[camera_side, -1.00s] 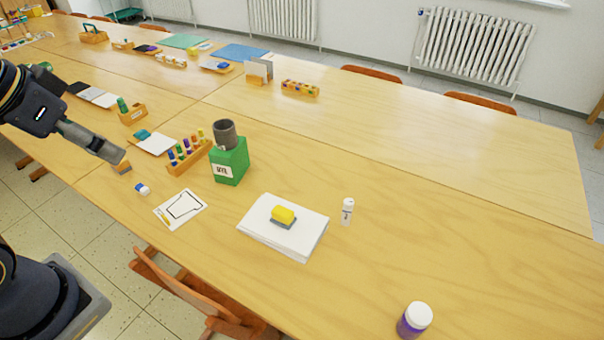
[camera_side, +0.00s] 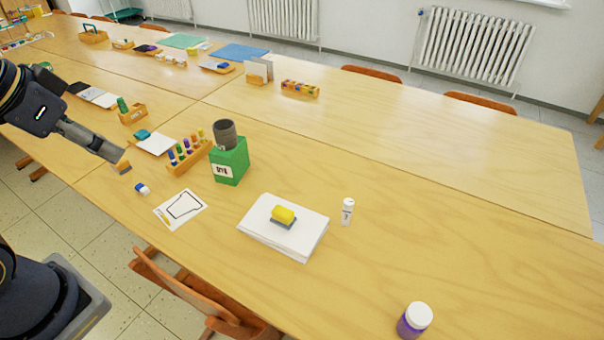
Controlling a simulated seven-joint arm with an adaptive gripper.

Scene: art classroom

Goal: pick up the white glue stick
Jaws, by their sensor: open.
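The white glue stick (camera_side: 347,212) stands upright on the wooden table, right of a stack of white paper and apart from it. It has a white cap and small dark marking on its side. My gripper (camera_side: 116,156) is at the left, over the table's near-left part, far from the glue stick. It is open, and I see nothing held in it. Its fingers are small and seen from the side.
A green box (camera_side: 229,164) with a dark cup (camera_side: 224,134) and a marker holder (camera_side: 189,157) stand between my gripper and the glue stick. A purple jar (camera_side: 413,322) is at the front. The right side is clear.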

